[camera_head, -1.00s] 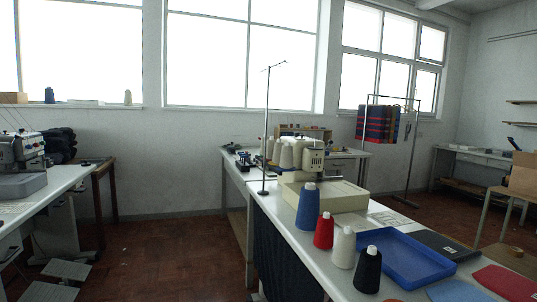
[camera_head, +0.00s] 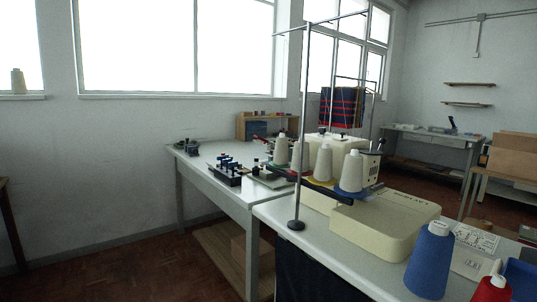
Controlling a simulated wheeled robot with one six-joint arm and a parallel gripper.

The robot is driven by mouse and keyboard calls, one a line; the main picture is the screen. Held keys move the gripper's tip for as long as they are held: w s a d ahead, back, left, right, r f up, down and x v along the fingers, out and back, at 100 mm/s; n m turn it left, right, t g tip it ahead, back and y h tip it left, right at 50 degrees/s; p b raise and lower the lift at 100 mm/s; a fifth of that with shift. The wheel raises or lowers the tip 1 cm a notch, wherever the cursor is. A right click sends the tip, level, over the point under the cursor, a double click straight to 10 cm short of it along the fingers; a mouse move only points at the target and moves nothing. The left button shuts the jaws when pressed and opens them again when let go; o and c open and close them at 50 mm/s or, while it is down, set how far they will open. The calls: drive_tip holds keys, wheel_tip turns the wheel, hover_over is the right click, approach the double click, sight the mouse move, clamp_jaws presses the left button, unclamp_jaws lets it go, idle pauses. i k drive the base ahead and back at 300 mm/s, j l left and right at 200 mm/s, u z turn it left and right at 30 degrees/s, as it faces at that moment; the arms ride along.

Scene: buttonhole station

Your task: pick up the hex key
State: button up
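I cannot make out a hex key in this view. Small dark items lie on the far white table (camera_head: 205,158), among them a dark rack with blue-topped pieces (camera_head: 228,170) and a small dark green object (camera_head: 188,147), but they are too small to tell in detail. My gripper is not in view.
A cream sewing machine (camera_head: 385,225) with white thread cones stands on the near table (camera_head: 335,258), beside a tall metal thread stand (camera_head: 299,150). A blue cone (camera_head: 430,262) and a red cone (camera_head: 492,289) stand at the front right. Open floor (camera_head: 130,265) lies left.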

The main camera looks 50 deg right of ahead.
sight(219, 158)
drive_tip(key=i+z, duration=0.3)
drive_tip(key=i, duration=0.25)
drive_tip(key=i+z, duration=0.3)
drive_tip(key=i, duration=0.3)
drive_tip(key=i+j+z, duration=0.3)
drive_tip(key=i, duration=0.25)
drive_tip(key=i+l+z, duration=0.2)
drive_tip(key=i, duration=0.35)
drive_tip(key=i+l+z, duration=0.2)
drive_tip(key=i, duration=0.35)
